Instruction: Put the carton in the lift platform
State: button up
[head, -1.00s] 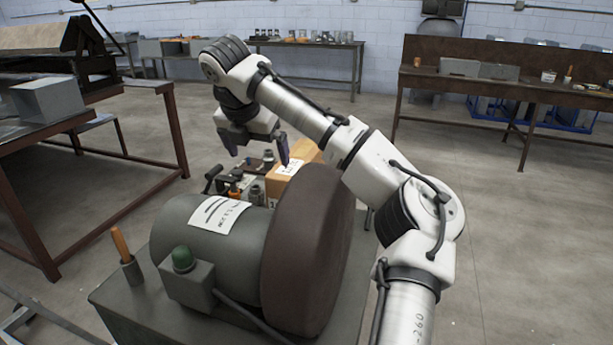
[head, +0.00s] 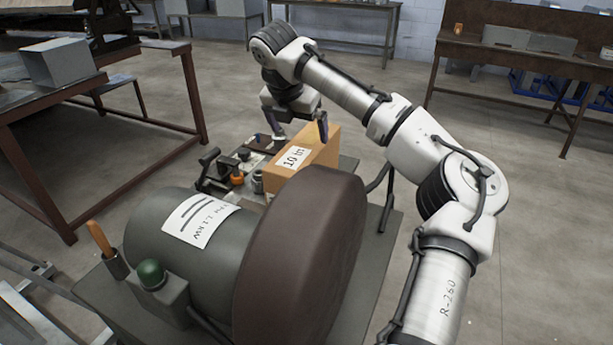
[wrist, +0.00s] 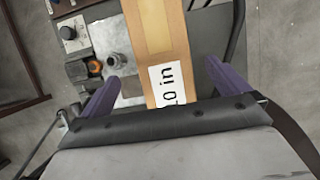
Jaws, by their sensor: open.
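The carton (head: 308,165) is an orange-brown box with a white "10 in" label, standing on the bench behind the large brown disc of a grey motor. My gripper (head: 299,130) is open and empty, just above the carton's near top in the head view. In the wrist view the carton (wrist: 157,38) runs between the two purple fingers (wrist: 163,88), with its label close to the palm. Whether the fingers reach down beside its sides I cannot tell. The disc hides the carton's lower near part. I cannot make out a lift platform in these views.
The grey motor (head: 165,235) and brown disc (head: 305,260) fill the near bench. Small fittings and a knob (wrist: 68,32) sit left of the carton. A brown-framed table (head: 60,95) stands left, a workbench (head: 500,60) at the back right. Open floor lies between.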

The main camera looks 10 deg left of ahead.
aim_at(305, 145)
jog(key=x, duration=0.4)
jog(key=p+x, duration=0.1)
jog(key=x, duration=0.3)
jog(key=shift+w+d+f, duration=0.1)
jog(key=shift+d, duration=0.15)
jog(key=c, duration=1.9)
jog(key=shift+c, duration=0.7)
